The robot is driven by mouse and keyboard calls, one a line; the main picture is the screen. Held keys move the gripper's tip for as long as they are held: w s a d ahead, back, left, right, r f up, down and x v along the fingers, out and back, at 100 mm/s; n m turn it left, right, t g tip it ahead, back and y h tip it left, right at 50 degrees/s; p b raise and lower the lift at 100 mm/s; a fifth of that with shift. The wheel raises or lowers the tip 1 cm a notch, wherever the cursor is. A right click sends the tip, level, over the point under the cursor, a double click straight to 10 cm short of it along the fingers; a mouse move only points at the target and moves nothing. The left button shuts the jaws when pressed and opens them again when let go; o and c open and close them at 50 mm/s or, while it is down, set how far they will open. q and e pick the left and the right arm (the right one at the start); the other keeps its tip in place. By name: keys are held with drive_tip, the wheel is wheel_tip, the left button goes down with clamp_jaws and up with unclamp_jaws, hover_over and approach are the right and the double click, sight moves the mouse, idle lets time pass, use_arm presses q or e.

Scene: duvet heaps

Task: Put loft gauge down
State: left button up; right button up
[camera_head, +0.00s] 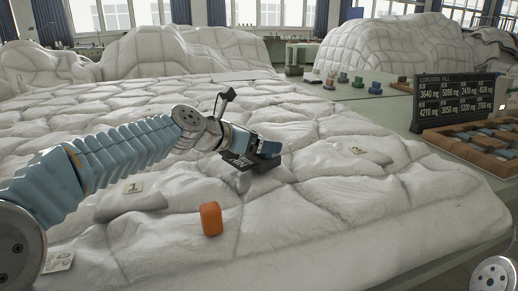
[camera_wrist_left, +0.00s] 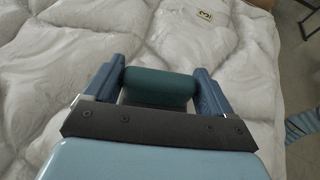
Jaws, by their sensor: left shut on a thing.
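My left gripper (camera_head: 266,149) is above the middle of the white quilted duvet (camera_head: 330,215). In the left wrist view its two blue fingers (camera_wrist_left: 160,88) are shut on a dark teal rounded block, which I take as the loft gauge (camera_wrist_left: 160,86). The block lies crosswise between the fingers, with duvet visible beyond it. In the head view the block is mostly hidden by the gripper, and I cannot tell whether it touches the duvet. An orange rounded block (camera_head: 211,219) stands on the duvet, nearer to me than the gripper. My right gripper is out of view.
Cards lie on the duvet: card 1 (camera_head: 133,187) at left, card 2 (camera_head: 357,150) at right, another card (camera_head: 58,262) at lower left. A black sign (camera_head: 458,98) and wooden tray of blocks (camera_head: 470,145) stand at right. Several small blocks (camera_head: 343,77) sit behind. Other duvet heaps (camera_head: 185,50) rise beyond.

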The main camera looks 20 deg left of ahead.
use_arm(q)
drive_tip(key=shift+f, duration=0.2)
drive_tip(key=shift+f, duration=0.15)
drive_tip(key=o, duration=1.4)
drive_tip(key=shift+r, duration=0.2)
drive_tip(key=v, duration=1.2)
drive_tip(key=shift+f, duration=0.25)
